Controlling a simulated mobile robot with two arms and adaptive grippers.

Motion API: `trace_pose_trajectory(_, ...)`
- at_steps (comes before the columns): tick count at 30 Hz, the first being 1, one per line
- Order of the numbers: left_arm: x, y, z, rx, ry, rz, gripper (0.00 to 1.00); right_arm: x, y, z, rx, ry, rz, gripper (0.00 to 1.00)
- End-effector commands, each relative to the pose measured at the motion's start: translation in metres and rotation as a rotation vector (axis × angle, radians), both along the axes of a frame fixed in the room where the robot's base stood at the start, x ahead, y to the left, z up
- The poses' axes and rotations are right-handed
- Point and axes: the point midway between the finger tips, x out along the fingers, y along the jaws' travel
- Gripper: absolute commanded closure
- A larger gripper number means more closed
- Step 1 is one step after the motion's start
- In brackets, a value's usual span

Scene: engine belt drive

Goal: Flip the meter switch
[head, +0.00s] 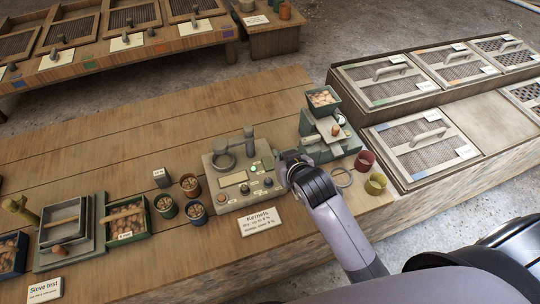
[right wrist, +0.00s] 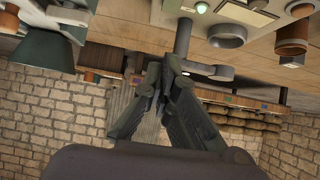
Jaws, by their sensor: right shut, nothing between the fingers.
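The meter (head: 232,181) is a pale grey-green box on the wooden bench, with a cream display, a green light, several small dark controls along its front, and a grey ring and post on top. In the right wrist view part of the meter (right wrist: 243,10) shows at the top edge, with the green light. I cannot tell which control is the switch. My right gripper (head: 283,163) is at the meter's right edge, partly hiding that side. In the right wrist view its fingers (right wrist: 165,70) are together and empty, close to a grey post (right wrist: 183,38). My left gripper is out of view.
A green mill (head: 318,130) with a hopper of kernels stands right of the gripper. Red (head: 365,160) and yellow (head: 376,184) cups and a ring (head: 342,177) are near it. A kernels card (head: 260,220) lies in front. Bench behind the meter is clear.

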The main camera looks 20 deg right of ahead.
Motion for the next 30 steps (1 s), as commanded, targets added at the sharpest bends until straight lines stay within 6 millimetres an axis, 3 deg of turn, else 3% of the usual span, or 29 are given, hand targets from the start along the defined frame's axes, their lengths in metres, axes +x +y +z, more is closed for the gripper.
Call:
trace_pose_trajectory(18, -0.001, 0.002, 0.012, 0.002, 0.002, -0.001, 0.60, 0.080, 0.003, -0.058, 0.000, 0.000, 0.000, 1.00)
trace_pose_trajectory(24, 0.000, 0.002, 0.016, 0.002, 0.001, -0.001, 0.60, 0.082, 0.003, -0.086, 0.000, 0.002, 0.000, 1.00)
trace_pose_trajectory(30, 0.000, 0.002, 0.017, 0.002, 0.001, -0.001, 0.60, 0.083, 0.003, -0.097, 0.001, 0.000, 0.001, 1.00)
